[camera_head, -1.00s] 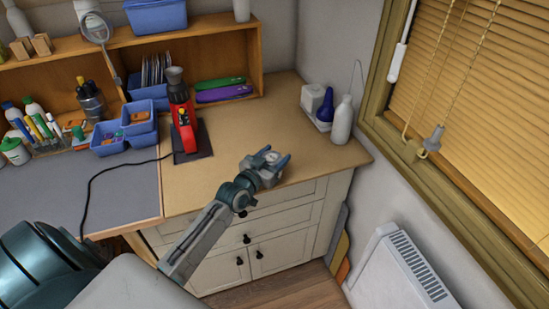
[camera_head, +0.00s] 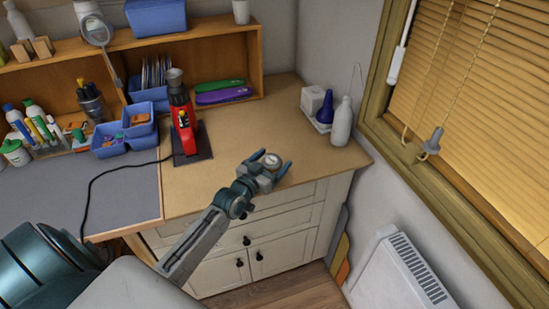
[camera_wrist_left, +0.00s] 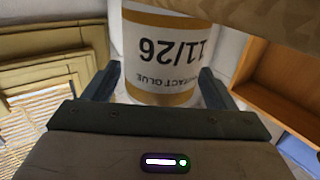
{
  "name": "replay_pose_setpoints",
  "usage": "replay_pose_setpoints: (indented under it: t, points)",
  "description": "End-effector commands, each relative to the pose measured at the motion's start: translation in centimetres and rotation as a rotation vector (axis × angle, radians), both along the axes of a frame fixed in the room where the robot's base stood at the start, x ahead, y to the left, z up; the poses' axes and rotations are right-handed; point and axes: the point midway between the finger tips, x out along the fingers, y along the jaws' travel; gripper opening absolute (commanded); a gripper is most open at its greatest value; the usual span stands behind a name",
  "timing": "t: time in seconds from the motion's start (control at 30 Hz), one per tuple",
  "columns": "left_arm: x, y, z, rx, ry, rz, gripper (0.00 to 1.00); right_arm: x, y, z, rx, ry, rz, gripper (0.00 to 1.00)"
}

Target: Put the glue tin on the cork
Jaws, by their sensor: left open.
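The glue tin (camera_wrist_left: 165,50) is white with tan bands and "11/26" lettering, which appears upside down in the left wrist view. My left gripper (camera_head: 271,163) is open around it. The fingers stand on both sides of the tin, with a visible gap at least on the left side in the wrist view. In the head view the tin's round top (camera_head: 270,160) shows between the fingers, over the front right of the tan, cork-coloured worktop (camera_head: 225,135). I cannot tell for certain whether the tin touches the surface. My right gripper is not in view.
A red tool (camera_head: 184,122) stands on a dark pad left of the tin. A tray with a blue bottle (camera_head: 325,107) and a white bottle (camera_head: 342,122) stand at the back right. Blue bins (camera_head: 110,140) are farther left. The tan surface between is clear.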

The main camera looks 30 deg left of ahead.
Motion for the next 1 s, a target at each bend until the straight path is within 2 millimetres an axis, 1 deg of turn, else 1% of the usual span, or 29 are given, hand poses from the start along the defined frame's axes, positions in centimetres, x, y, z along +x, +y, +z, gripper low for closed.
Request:
replay_pose_setpoints:
  t: [0.03,0.17,0.2,0.27,0.4,0.5,0.6,0.7,1.0]
  points:
    - [-1.0,0.1,0.1,0.002,0.003,-0.002,0.78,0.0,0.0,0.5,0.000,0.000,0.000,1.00]
    - [-3.8,0.3,0.3,0.003,0.005,-0.003,0.78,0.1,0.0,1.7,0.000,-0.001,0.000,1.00]
    - [-4.7,0.4,0.6,0.003,0.006,-0.001,0.78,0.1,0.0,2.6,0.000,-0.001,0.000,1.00]
    - [-6.0,0.5,0.6,0.003,0.006,-0.002,0.78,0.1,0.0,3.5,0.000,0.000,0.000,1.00]
    - [-7.8,0.7,0.6,0.000,0.004,-0.001,0.78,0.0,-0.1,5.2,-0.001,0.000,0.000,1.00]
    - [-9.0,0.8,0.4,-0.001,0.003,-0.002,0.78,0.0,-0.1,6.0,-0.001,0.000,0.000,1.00]
    - [-9.9,0.9,0.3,0.000,0.003,-0.002,0.78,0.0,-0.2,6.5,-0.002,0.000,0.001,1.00]
    - [-10.4,0.9,0.1,0.000,0.002,-0.001,0.78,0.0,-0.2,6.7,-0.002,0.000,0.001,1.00]
    - [-10.6,0.9,0.0,0.000,0.001,-0.001,0.78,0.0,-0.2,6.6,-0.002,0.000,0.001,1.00]
